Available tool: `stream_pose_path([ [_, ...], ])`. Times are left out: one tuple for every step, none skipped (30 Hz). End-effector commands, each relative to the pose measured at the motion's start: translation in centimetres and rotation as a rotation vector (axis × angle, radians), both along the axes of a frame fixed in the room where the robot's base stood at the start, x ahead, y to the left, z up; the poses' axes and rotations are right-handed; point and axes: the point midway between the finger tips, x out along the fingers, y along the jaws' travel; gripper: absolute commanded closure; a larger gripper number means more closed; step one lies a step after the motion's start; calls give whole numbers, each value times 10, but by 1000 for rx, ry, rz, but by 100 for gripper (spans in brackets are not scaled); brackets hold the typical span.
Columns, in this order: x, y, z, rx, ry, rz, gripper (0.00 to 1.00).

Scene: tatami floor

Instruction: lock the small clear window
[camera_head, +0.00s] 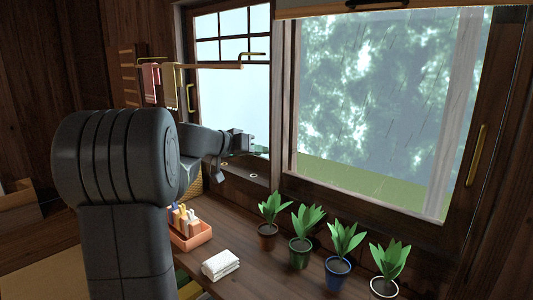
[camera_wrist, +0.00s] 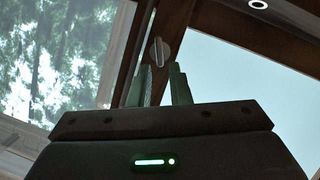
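The small clear window (camera_head: 232,95) is at the left of the big window in the head view, with dark bars across its upper part. Its pale pane (camera_wrist: 245,80) fills the right of the wrist view. A small silver oval knob (camera_wrist: 159,51), which looks like a latch, sits on the dark wooden frame between the panes. My gripper (camera_wrist: 161,70) is open and empty, its two fingers apart just below the knob in the picture. I cannot tell whether they touch it. In the head view my gripper (camera_head: 247,142) is at the lower part of the small window.
A larger window (camera_head: 380,90) with a green rainy view is to the right. Several potted plants (camera_head: 300,235), a folded white cloth (camera_head: 221,264) and an orange caddy of bottles (camera_head: 192,236) stand on the wooden counter below. A wooden rail with towels (camera_head: 152,82) juts out at left.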

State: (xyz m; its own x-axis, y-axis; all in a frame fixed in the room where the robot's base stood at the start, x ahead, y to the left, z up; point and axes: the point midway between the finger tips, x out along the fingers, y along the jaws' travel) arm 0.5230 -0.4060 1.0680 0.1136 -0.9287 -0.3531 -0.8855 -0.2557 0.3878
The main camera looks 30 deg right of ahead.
Motion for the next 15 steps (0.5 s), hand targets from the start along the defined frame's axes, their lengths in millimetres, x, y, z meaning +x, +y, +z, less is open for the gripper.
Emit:
stream_pose_path([
  [1, -9, -3, 0, 1, -2, 83],
  [1, -14, -5, 0, 1, -2, 83],
  [2, -20, -7, 0, 1, -2, 83],
  [3, -23, -9, 0, 1, -1, 83],
  [3, -26, -10, 1, 0, 0, 83],
  [3, -30, -11, 0, 1, -1, 83],
  [3, -32, -12, 0, 1, -1, 83],
  [4, -34, -13, 1, 0, 0, 83],
  [4, -36, -14, 1, 0, 0, 83],
  [5, -37, -14, 0, 0, 1, 83],
  [5, -38, -15, 1, 0, 2, 83],
  [5, -39, -15, 1, 0, 2, 83],
  [5, -39, -15, 1, 0, 2, 83],
  [5, -39, -15, 1, 0, 2, 83],
  [5, -39, -15, 1, -1, 2, 83],
])
